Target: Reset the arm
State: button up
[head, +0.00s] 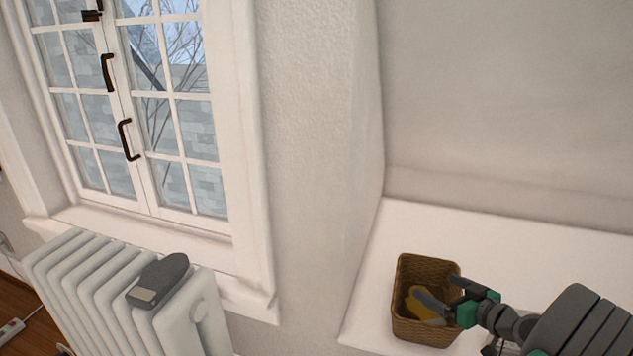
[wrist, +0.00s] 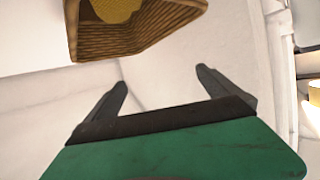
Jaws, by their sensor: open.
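My gripper (head: 446,297) is at the lower right of the head view, at the right side of a brown wicker basket (head: 398,284). In the wrist view my gripper (wrist: 162,84) has its two dark fingers spread apart with nothing between them. The basket (wrist: 150,32) shows at the top of the wrist view, beyond the fingers. A yellow object (head: 424,308) lies inside the basket; it also shows in the wrist view (wrist: 115,8). My gripper partly covers the basket in the head view, and I cannot tell whether they touch.
The basket stands on a white ledge (head: 540,250) in a wall recess. A white radiator (head: 90,290) stands at the left under a window (head: 150,110), with a dark grey object (head: 160,280) on top. The ledge behind the basket is clear.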

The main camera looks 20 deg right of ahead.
jog(key=w+a+r+n+g+y+p, duration=0.1)
jog(key=w+a+r+n+g+p, duration=0.15)
jog(key=a+r+g+p, duration=0.95)
jog(key=s+a+r+m+h+p, duration=0.1)
jog(key=s+a+r+m+p, duration=0.1)
jog(key=s+a+r+p, duration=0.4)
jog(key=s+a+r+m+t+h+p, duration=0.1)
jog(key=s+a+r+h+p, duration=0.1)
jog(key=s+a+r+p, duration=0.5)
jog(key=a+r, duration=0.5)
jog(key=a, duration=0.1)
jog(key=shift+s+a+r+m, duration=0.2)
jog(key=shift+r+m, duration=0.1)
jog(key=shift+m, duration=0.05)
